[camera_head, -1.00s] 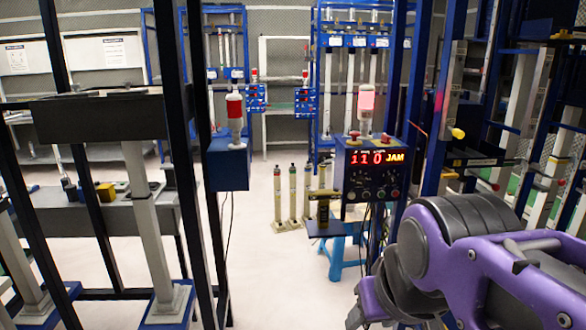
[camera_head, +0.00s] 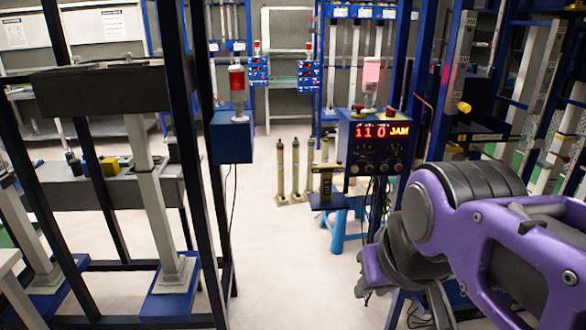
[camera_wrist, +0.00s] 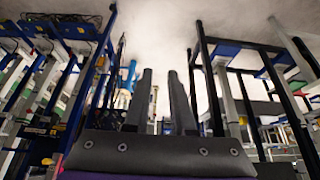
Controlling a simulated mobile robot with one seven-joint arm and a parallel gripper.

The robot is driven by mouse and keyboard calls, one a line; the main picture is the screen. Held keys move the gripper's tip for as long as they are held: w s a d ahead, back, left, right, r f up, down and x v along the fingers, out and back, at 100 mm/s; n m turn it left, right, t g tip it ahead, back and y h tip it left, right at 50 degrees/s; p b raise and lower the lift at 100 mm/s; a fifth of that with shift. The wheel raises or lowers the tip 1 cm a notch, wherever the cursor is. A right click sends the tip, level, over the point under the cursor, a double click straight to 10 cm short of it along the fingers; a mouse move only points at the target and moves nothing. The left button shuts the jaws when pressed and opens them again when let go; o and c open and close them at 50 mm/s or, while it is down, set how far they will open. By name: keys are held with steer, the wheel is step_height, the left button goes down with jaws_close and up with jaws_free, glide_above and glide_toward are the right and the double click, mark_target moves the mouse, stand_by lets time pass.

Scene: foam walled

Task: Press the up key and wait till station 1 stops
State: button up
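A blue control box (camera_head: 370,158) stands right of centre in the head view. Its red and yellow display (camera_head: 382,130) reads "110 JAM". Small knobs or buttons sit below the display, too small to read, so I cannot tell which is the up key. No label marks station 1. My gripper (camera_wrist: 159,72) shows in the wrist view with its two dark fingers apart and nothing between them. In the head view my purple arm is at lower right, in front of and apart from the box.
A black-framed rig (camera_head: 160,200) fills the left, with a blue box (camera_head: 232,138) and a red-and-white lamp (camera_head: 237,82). A blue stool (camera_head: 345,225) and several thin posts (camera_head: 295,172) stand near the control box. Blue racks crowd the right. Pale floor (camera_head: 275,260) is clear in the middle.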

jaws_close()
stand_by(1.4)
